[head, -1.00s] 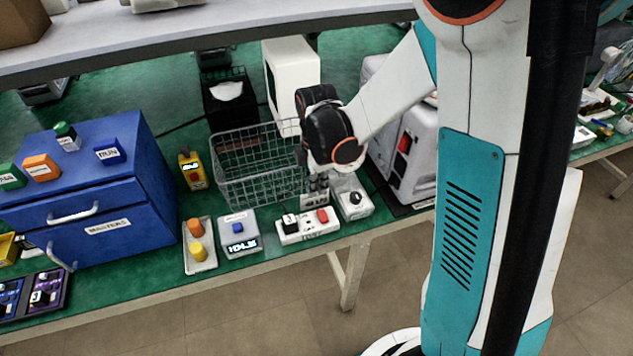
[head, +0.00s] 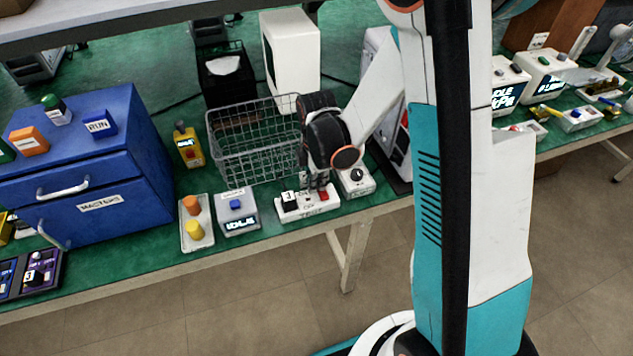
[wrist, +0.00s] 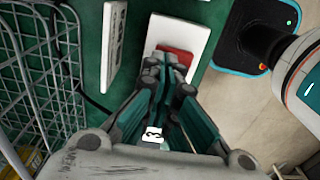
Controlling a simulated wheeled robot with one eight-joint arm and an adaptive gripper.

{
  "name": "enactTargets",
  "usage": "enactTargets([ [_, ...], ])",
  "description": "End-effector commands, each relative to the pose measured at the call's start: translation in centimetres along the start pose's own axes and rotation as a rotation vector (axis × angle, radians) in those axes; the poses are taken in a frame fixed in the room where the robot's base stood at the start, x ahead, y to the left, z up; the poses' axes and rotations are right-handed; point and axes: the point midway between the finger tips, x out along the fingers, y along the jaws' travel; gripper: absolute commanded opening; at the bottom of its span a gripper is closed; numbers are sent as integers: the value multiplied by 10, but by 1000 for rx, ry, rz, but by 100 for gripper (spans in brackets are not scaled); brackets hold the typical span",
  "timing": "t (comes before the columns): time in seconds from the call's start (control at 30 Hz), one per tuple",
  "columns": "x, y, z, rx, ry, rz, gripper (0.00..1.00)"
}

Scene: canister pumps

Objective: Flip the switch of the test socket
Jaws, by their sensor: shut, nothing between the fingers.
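The test socket (head: 309,212) is a white strip near the front edge of the green bench, with TEST lettering on its front. A black plug (head: 289,198) marked 3 sits in its left end. Its red switch (head: 324,196) is at the right end. My gripper (head: 316,184) points down, shut and empty, just over the socket near the switch. In the wrist view the shut fingers (wrist: 168,68) overlap the red switch (wrist: 178,58) and hide part of it; the white socket (wrist: 187,27) extends beyond. I cannot tell whether the fingertips touch the switch.
A wire basket (head: 250,150) stands behind the socket. A grey box with a blue button (head: 237,216) reads IDLE at left. A box with a black knob (head: 356,177) is close on the right. A blue cabinet (head: 95,160) stands further left.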

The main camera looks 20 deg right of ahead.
Motion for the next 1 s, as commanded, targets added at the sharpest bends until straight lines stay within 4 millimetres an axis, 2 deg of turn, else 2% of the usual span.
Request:
enactTargets([
  [0.17,10,3,0,0,0,0,0],
  [0.47,6,1,0,0,0,0,0],
  [1.0,2,-14,0,0,0,0,0],
])
